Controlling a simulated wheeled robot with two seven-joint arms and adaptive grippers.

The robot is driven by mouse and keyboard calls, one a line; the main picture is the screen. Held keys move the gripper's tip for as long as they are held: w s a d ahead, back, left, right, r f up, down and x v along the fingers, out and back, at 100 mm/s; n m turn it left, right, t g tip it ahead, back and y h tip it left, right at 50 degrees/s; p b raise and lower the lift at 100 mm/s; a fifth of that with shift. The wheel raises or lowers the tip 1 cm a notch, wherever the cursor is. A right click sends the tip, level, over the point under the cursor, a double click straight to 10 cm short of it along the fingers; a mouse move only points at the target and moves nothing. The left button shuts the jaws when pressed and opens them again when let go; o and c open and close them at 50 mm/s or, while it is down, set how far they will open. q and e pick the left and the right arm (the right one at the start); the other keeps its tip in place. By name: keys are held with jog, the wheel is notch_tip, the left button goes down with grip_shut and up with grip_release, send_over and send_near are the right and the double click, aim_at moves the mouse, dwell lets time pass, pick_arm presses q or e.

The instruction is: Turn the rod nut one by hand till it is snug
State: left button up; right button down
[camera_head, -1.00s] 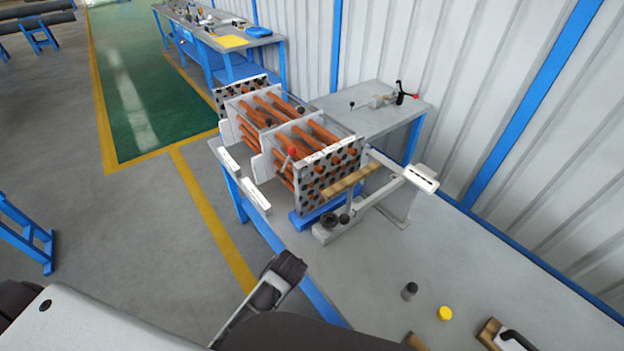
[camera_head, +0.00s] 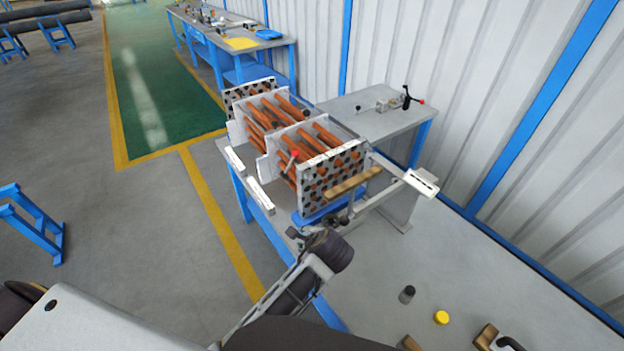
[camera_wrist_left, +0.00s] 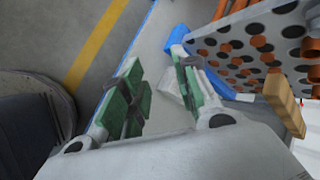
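A tube bundle (camera_head: 325,170) with orange tubes between perforated grey plates stands on the workbench. A rod with a red end (camera_head: 294,155) shows among its plates. I cannot make out which small part is rod nut one. My left gripper (camera_head: 316,238) is just in front of the bundle's near lower edge, over the grey block with dark round parts, which it mostly hides. In the left wrist view its green-padded fingers (camera_wrist_left: 160,92) stand apart with nothing between them. The perforated end plate (camera_wrist_left: 255,55) is to their right. My right gripper is not in view.
A wooden bar (camera_head: 353,183) crosses the near plate. A dark cylinder (camera_head: 407,294), a yellow cap (camera_head: 441,317) and wooden-handled tools lie on the near bench. A side table (camera_head: 375,112) with a clamp stands behind. The bench's right part is mostly clear.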

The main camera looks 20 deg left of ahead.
aim_at(310, 177)
pick_arm(q)
jog(key=w+d+r+m+t+y, duration=0.2)
jog(key=r+m, duration=0.1)
jog(key=r, duration=0.4)
jog(key=w+d+r+m+t+y, duration=0.2)
jog(key=w+d+r+m, duration=0.1)
jog(key=r, duration=0.4)
jog(key=shift+w+d+r+m, duration=0.15)
jog(key=shift+d+m, duration=0.15)
jog(key=shift+m, duration=0.3)
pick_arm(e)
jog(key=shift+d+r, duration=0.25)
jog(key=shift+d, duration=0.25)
pick_arm(q)
jog(key=shift+w, duration=0.1)
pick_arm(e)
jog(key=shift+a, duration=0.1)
